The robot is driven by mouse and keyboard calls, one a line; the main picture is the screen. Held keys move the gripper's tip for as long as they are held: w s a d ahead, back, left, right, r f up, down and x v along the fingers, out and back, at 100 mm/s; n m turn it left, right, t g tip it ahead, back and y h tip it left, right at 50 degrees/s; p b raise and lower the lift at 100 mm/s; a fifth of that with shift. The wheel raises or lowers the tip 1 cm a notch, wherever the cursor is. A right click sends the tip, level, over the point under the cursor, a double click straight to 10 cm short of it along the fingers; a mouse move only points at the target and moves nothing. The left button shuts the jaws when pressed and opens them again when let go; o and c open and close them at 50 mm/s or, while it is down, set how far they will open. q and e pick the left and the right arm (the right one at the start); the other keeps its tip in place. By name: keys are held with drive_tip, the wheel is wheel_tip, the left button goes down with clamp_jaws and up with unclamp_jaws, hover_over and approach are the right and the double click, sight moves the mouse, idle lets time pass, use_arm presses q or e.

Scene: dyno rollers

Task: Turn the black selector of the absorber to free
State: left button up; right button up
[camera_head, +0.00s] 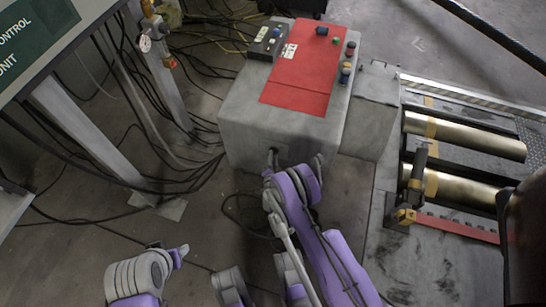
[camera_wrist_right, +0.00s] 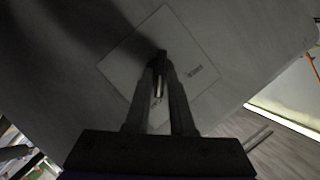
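The grey cabinet (camera_head: 275,125) with a red top panel (camera_head: 300,70) stands upper middle in the head view. My right gripper (camera_head: 273,158) reaches its front face from below. In the right wrist view, the fingertips of my right gripper (camera_wrist_right: 160,68) are close together over a pale square plate with a small printed label. A small dark piece, probably the black selector (camera_wrist_right: 161,54), shows at the fingertips, mostly hidden by them. I cannot tell whether the fingers press on it. Part of my left arm is at the lower left of the head view; I cannot make out its gripper.
Buttons and a small dark control box (camera_head: 267,40) sit on the cabinet top. Black cables (camera_head: 190,165) run over the floor left of the cabinet, near a grey stand with a green sign (camera_head: 35,35).

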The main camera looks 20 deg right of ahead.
clamp_jaws()
drive_tip(key=shift+w, duration=0.1)
drive_tip(key=shift+w+a+n+g+h+b, duration=0.25)
drive_tip(key=shift+n+g+h+b, duration=0.65)
drive_tip(key=shift+n, duration=1.15)
drive_tip(key=shift+w+a+n+g+h+b, duration=0.1)
drive_tip(key=shift+a+n+g+h+b, duration=0.3)
drive_tip(key=shift+n+h, duration=1.35)
drive_tip(key=shift+w+a+n+g+h+b, duration=0.15)
drive_tip(key=shift+n+g+h+b, duration=0.5)
drive_tip(key=shift+n, duration=1.75)
drive_tip(key=shift+w+g, duration=0.1)
drive_tip(key=shift+g, duration=0.25)
drive_tip(key=shift+o, duration=2.3)
unclamp_jaws()
